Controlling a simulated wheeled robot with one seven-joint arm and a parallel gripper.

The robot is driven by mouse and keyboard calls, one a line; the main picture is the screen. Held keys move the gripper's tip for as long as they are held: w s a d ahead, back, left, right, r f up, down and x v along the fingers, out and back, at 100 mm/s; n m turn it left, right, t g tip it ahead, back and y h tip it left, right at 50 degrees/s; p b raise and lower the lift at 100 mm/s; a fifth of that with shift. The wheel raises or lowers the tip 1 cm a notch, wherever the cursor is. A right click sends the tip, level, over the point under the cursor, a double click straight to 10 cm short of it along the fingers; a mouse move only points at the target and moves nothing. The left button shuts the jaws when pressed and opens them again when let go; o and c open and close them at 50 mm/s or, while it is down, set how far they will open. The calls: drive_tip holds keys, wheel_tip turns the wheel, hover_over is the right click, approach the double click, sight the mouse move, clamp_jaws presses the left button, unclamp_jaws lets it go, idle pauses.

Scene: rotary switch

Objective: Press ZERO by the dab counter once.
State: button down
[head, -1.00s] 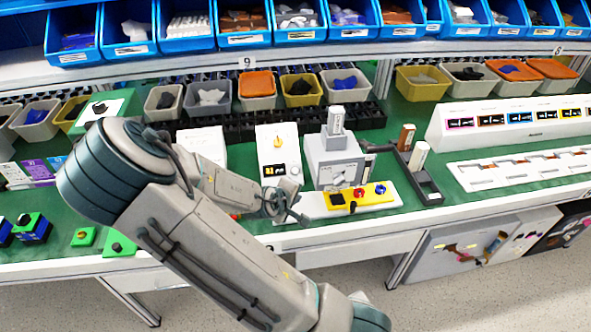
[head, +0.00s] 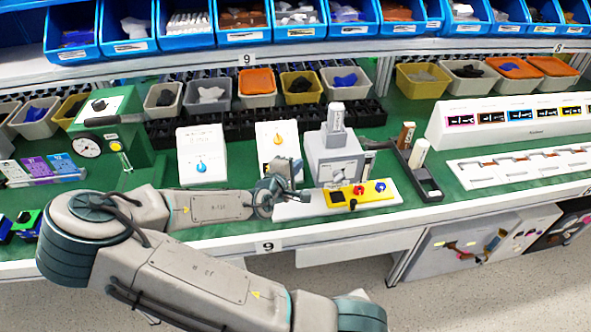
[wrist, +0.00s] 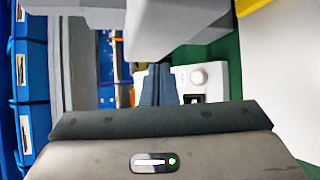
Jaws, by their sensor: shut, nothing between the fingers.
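A white box with an orange pointer (head: 278,140) stands mid-bench in the head view; my gripper hides its lower front. No ZERO label is readable, so I cannot tell which device is the dab counter. My gripper (head: 284,170) is shut and empty, directly in front of that box; contact cannot be told. In the wrist view its dark fingers (wrist: 158,86) are together, beside a white panel (wrist: 182,76) with a round pale knob (wrist: 198,77) and a small black square (wrist: 193,98).
A grey machine (head: 334,155) stands right of my gripper, behind a yellow panel (head: 355,194) with red and blue knobs. Another white box with a blue pointer (head: 202,155) stands left. Part bins (head: 258,88) line the back. My arm covers the front bench edge.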

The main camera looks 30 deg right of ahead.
drive_tip(key=w+f+b, duration=0.2)
drive_tip(key=w+d+f+b, duration=0.1)
drive_tip(key=w+f+b, duration=0.1)
drive_tip(key=f, duration=0.1)
drive_tip(key=shift+d+f+b, duration=0.1)
drive_tip(key=shift+f+b, duration=0.1)
drive_tip(key=shift+b, duration=0.15)
drive_tip(key=shift+w+d+f, duration=0.1)
drive_tip(key=shift+w+f, duration=0.3)
drive_tip(key=shift+w, duration=0.1)
drive_tip(key=shift+f, duration=0.1)
idle(1.4)
drive_tip(key=shift+w+d+f, duration=0.1)
drive_tip(key=shift+w+f, duration=0.1)
drive_tip(key=shift+w, duration=0.05)
drive_tip(key=shift+w+f+b, duration=0.25)
drive_tip(key=shift+f+b, duration=0.05)
drive_tip(key=shift+b, duration=0.05)
idle(0.7)
drive_tip(key=shift+r, duration=0.1)
drive_tip(key=shift+s+r+p, duration=0.5)
drive_tip(key=shift+r+p, duration=0.05)
drive_tip(key=shift+p, duration=0.15)
